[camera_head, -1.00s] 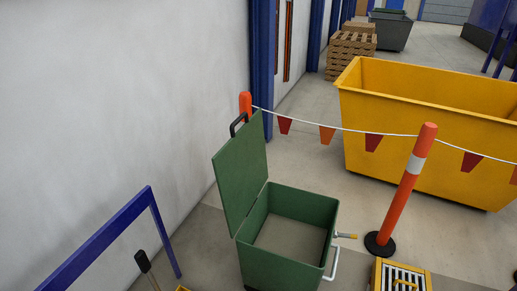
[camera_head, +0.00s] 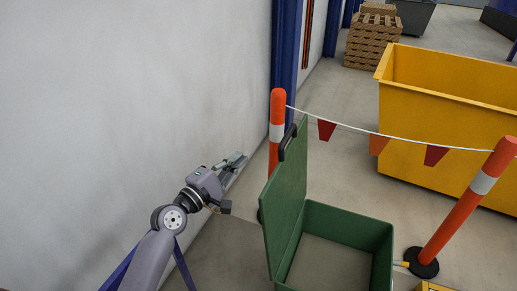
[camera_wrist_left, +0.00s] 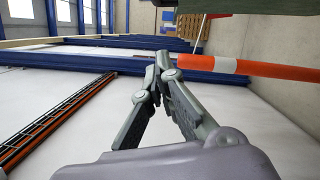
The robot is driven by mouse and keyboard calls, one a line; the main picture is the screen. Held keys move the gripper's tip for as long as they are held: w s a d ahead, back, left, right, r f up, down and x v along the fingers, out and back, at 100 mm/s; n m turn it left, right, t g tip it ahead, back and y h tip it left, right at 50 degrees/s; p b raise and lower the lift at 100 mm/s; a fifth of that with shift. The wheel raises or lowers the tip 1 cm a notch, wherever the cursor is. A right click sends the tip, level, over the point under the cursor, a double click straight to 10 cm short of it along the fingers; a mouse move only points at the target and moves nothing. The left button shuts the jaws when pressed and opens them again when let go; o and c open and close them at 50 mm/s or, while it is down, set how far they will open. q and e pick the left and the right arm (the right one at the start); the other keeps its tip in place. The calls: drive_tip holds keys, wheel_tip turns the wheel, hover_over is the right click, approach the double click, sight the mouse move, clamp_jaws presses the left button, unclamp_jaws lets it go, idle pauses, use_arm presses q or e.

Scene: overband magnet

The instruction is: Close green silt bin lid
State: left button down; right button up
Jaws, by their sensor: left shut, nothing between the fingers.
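The green silt bin (camera_head: 345,225) stands open at the lower middle of the head view. Its green lid (camera_head: 285,205) is raised, tilted a little back toward the wall, with a black handle (camera_head: 288,141) at its top edge. My left gripper (camera_head: 238,160) is shut and empty, to the left of the lid and apart from it, near the white wall. In the left wrist view its fingertips (camera_wrist_left: 163,58) meet, and a green edge (camera_wrist_left: 250,5) shows at the top. My right gripper is not in view.
An orange post (camera_head: 277,110) stands behind the lid, and another (camera_head: 470,205) stands right of the bin, with a flag line between them. A yellow skip (camera_head: 450,120) is behind. A blue rail (camera_head: 183,268) is beside my left arm.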

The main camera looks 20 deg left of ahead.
use_arm(q)
drive_tip(key=w+d+r+p, duration=0.1)
drive_tip(key=w+d+p, duration=0.1)
drive_tip(key=w+d, duration=0.4)
drive_tip(key=w, duration=0.3)
drive_tip(key=shift+w+r+p, duration=0.15)
drive_tip(key=shift+r+p, duration=0.15)
drive_tip(key=shift+d, duration=0.1)
